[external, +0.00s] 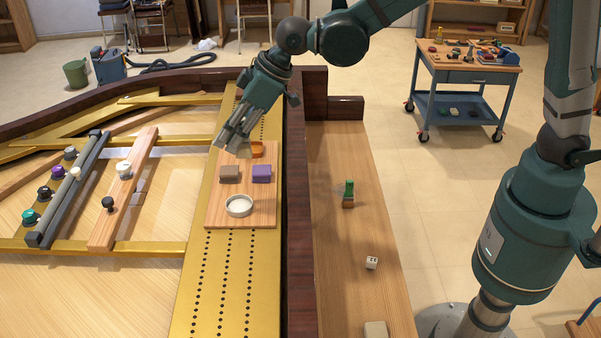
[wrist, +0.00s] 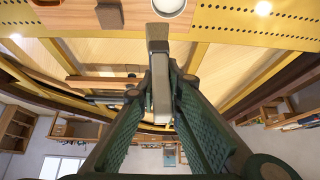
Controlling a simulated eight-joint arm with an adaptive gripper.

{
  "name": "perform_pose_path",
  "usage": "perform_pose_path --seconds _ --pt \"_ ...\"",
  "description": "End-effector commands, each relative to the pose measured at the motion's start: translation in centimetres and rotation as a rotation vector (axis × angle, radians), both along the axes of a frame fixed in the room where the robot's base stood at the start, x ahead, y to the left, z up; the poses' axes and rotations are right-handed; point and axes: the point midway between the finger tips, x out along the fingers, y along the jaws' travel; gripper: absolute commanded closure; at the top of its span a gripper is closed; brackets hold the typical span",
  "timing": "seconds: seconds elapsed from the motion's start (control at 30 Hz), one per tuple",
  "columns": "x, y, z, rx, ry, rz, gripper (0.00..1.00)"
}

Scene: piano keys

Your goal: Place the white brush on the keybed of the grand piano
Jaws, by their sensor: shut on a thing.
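My gripper (external: 233,132) is above the far end of a small wooden board, over the piano's gold plate. In the wrist view my gripper (wrist: 161,88) is shut on a pale, narrow thing with a greyish end, which looks like the white brush (wrist: 159,45). The fingers hide part of it, and in the external view I cannot make it out clearly. The keybed (external: 350,235) is the long bare wooden shelf to the right of the dark piano rim, well to the right of my gripper.
The wooden board (external: 212,214) holds a brown block (external: 229,173), a purple block (external: 262,173), an orange piece (external: 257,149) and a round white dish (external: 238,206). On the keybed stand a green-handled brush (external: 348,192), a white cube (external: 371,262) and a beige block (external: 375,329). The dark rim (external: 300,230) rises between.

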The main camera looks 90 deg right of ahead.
Motion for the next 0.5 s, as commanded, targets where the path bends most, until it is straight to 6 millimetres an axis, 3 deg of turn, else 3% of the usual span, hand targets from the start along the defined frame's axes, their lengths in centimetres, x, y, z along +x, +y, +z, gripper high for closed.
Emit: perform_pose_path --seconds 0.5 --pt "-9.5 -4.6 0.0 0.012 0.001 0.157 1.00"
